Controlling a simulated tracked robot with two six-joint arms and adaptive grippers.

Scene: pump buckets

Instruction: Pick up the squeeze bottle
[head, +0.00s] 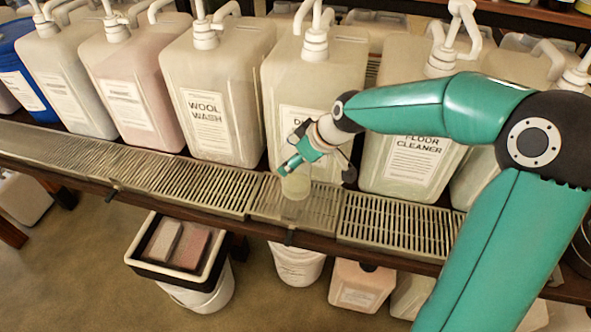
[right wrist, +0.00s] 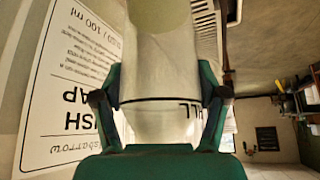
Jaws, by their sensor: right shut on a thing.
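The squeeze bottle (head: 296,184) is pale and translucent, in front of the container whose label is partly hidden by my arm. It is over the slatted drip tray (head: 245,205); I cannot tell whether its base touches the tray. My right gripper (head: 303,158) is at the bottle's upper part. In the right wrist view my right gripper (right wrist: 163,98) has a green finger on each side of the bottle (right wrist: 165,58), shut on it. A dark line and part of a printed word, upside down, show on the bottle. My left gripper is not in view.
Large pump containers stand in a row behind the tray, including wool wash (head: 215,90) and floor cleaner (head: 395,165). A dish soap label (right wrist: 80,100) is close on the left in the right wrist view. Below are a black-lined bin (head: 140,262) and a white bucket (head: 297,265).

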